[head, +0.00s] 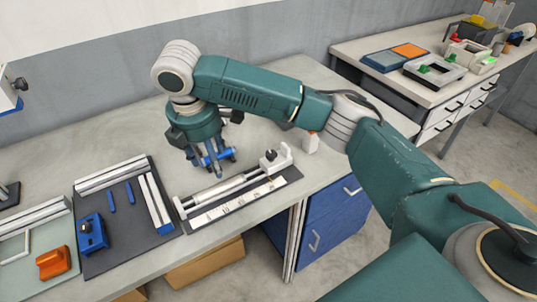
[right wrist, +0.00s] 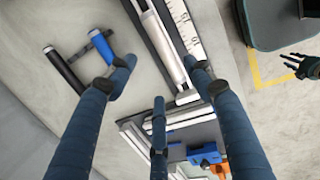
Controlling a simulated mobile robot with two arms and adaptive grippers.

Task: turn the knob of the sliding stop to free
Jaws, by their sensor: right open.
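The sliding stop (head: 276,162) is a pale block at the right end of a rail fixture in the head view. A small dark knob (head: 270,154) sits on it; its setting is too small to read. My right gripper (head: 208,168) hangs open and empty over the bench, left of the stop and apart from it. In the right wrist view its fingers (right wrist: 158,82) are spread, with the rail (right wrist: 163,42) beyond them; the knob does not show there. What looks like my left gripper (right wrist: 301,66) is small at that view's right edge, its opening unclear.
A ruler strip (head: 238,202) runs along the rail. Blue (right wrist: 88,43) and black (right wrist: 65,69) cylindrical pieces lie beside the fixture. A dark mat (head: 128,236) at left holds pale bars and a blue block (head: 92,234). An orange block (head: 53,263) is further left.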

